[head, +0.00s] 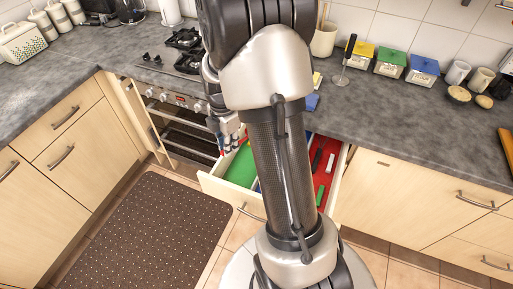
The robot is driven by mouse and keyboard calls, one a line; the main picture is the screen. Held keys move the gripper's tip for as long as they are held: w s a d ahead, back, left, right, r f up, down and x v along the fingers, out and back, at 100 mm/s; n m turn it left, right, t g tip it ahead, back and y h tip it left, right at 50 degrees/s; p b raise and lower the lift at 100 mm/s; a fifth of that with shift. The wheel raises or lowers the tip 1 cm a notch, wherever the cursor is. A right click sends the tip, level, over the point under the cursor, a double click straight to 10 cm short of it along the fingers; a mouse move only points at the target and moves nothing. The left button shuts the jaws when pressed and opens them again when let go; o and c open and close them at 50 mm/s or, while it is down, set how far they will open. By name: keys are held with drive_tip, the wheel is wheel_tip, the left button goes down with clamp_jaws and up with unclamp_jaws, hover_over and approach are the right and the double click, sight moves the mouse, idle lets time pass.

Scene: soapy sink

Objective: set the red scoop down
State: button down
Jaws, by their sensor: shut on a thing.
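My gripper (230,145) is at the left of my arm, above the left part of the open drawer (345,180). It is shut on a small red thing (221,142), which I take to be the red scoop. Only small red parts of it show beside the fingers, so its shape and tilt are hard to tell. It appears to be held above the drawer's green section (242,166), but I cannot tell the exact gap.
The drawer's red section (323,177) on the right holds a dark, a white and a green item. My arm hides the drawer's middle. An oven (188,135) stands left of the drawer. Yellow (361,51), green (390,60) and blue (423,67) lidded boxes stand on the counter.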

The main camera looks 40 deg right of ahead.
drive_tip(key=s+d+f+n, duration=0.1)
drive_tip(key=s+d+n, duration=0.1)
drive_tip(key=d+n, duration=0.3)
drive_tip(key=f+b, duration=0.3)
drive_tip(key=f, duration=0.7)
drive_tip(key=f+b, duration=0.4)
drive_tip(key=f, duration=0.5)
drive_tip(key=shift+w+f, duration=0.2)
drive_tip(key=shift+f, duration=0.2)
drive_tip(key=shift+f, duration=0.1)
drive_tip(key=shift+f, duration=0.15)
drive_tip(key=c, duration=1.9)
unclamp_jaws()
